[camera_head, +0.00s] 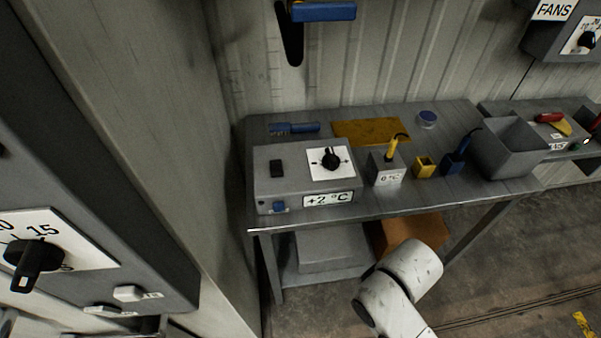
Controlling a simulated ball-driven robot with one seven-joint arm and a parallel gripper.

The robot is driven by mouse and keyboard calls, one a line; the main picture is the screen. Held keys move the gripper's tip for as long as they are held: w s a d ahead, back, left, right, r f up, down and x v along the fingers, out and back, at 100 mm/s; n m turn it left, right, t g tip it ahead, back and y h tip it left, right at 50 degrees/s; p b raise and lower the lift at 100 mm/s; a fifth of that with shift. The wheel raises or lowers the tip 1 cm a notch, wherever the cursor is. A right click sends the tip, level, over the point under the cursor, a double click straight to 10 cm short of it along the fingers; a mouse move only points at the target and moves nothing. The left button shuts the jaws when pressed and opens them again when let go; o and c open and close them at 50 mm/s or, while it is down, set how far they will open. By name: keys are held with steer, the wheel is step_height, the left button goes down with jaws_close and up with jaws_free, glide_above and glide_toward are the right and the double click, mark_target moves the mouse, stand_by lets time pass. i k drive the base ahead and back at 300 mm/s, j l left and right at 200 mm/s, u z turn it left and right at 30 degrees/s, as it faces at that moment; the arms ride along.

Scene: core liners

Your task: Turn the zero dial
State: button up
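A grey instrument box (262,180) stands at the left end of the grey metal table. Its display (328,199) reads "+2 °C". A black dial (331,159) sits on a white plate (318,170) on top of the box; it looks like the zero dial, but its markings are too small to read. A dark switch and a blue part are also on the box. My white arm shows at the bottom centre, in front of the table and apart from the dial. My gripper is out of the picture.
A small block (388,177) labelled "0 °C" holds a yellow-handled probe (391,150) beside the box. A yellow holder (424,167), a blue-handled probe (455,160) and a grey bin (510,149) stand further right. A wall cabinet with a large dial (34,260) is close on the left.

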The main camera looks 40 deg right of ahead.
mark_target(331, 162)
steer(key=k+l, duration=0.7)
steer(key=k+j+z, duration=0.05)
steer(key=k, duration=0.05)
